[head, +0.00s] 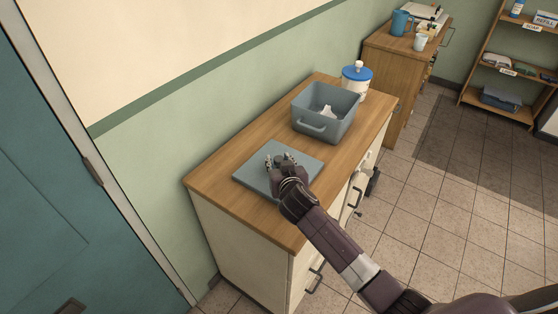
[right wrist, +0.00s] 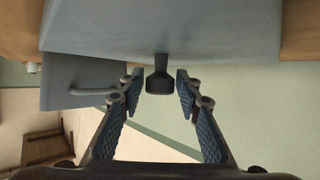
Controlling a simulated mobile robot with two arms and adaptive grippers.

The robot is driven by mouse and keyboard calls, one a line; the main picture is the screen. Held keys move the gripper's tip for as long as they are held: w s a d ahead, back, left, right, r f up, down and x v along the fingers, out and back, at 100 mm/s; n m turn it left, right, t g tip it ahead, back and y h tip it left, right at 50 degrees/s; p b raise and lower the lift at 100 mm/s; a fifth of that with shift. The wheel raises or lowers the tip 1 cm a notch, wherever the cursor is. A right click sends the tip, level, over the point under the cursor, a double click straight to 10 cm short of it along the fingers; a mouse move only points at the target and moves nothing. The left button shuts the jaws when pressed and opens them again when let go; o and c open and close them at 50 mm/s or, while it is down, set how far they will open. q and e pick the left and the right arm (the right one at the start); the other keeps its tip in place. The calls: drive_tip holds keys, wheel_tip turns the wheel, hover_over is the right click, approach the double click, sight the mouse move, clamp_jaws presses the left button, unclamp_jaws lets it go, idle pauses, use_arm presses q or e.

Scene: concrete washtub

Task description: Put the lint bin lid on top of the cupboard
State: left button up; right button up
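The lint bin lid (head: 259,174) is a flat grey square plate. It lies flat on the wooden top of the cupboard (head: 350,150), toward the near left end. My right gripper (head: 280,160) is over the middle of the lid. In the right wrist view the lid (right wrist: 220,30) spans the top, and its dark knob (right wrist: 159,79) stands between the fingertips of my right gripper (right wrist: 158,84). The fingers are apart, with a small gap on each side of the knob. My left gripper is not in view.
An open grey bin (head: 336,133) with something white inside stands behind the lid. A white jar with a blue lid (head: 356,74) is beyond it. A farther wooden cabinet holds a blue jug (head: 401,23) and a white cup (head: 420,42). Tiled floor is clear at the right.

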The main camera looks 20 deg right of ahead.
drive_tip(key=shift+o, duration=0.5)
drive_tip(key=shift+r, duration=0.1)
drive_tip(key=shift+r, duration=0.25)
drive_tip(key=shift+s+a, duration=0.1)
drive_tip(key=shift+s, duration=0.25)
drive_tip(key=v, duration=1.1)
drive_tip(key=shift+s+b, duration=0.15)
drive_tip(key=shift+b, duration=0.25)
